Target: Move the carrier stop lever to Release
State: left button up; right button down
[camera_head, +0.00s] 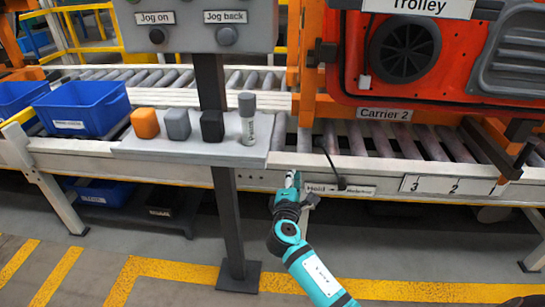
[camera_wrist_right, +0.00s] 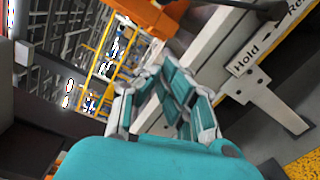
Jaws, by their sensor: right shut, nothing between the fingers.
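The carrier stop lever (camera_head: 331,163) is a thin dark rod on the conveyor's front rail. It rises from a dark pivot at the label plate and leans left, toward the Hold side. The Hold/Release label plate (camera_head: 325,190) has Hold at its left and Release at its right; part of it also shows in the wrist view (camera_wrist_right: 246,59). My right gripper (camera_head: 292,178) is shut and empty, just left of the plate and apart from the lever. Its fingers come together in the wrist view (camera_wrist_right: 158,78). My left gripper is out of view.
A shelf (camera_head: 190,152) with orange, grey and black blocks and a grey cylinder stands left of my gripper, on a dark post (camera_head: 228,220). Blue bins (camera_head: 85,105) are at left. Floor in front is clear.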

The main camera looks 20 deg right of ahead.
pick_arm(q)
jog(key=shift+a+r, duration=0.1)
pick_arm(e)
jog(key=shift+w+a+r+h, duration=0.1)
jog(key=shift+w+r+h, duration=0.05)
jog(key=shift+r, duration=0.3)
jog(key=shift+w+a+r+h, duration=0.1)
jog(key=shift+w+r+h, duration=0.05)
jog(key=shift+r, duration=0.25)
jog(key=shift+w, duration=0.1)
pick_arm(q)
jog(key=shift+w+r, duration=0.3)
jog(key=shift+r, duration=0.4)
pick_arm(e)
jog(key=w+d+r, duration=0.1)
jog(key=w+d, duration=0.6)
jog(key=d, duration=0.2)
jog(key=shift+s+d+r, duration=0.15)
jog(key=shift+r, duration=0.05)
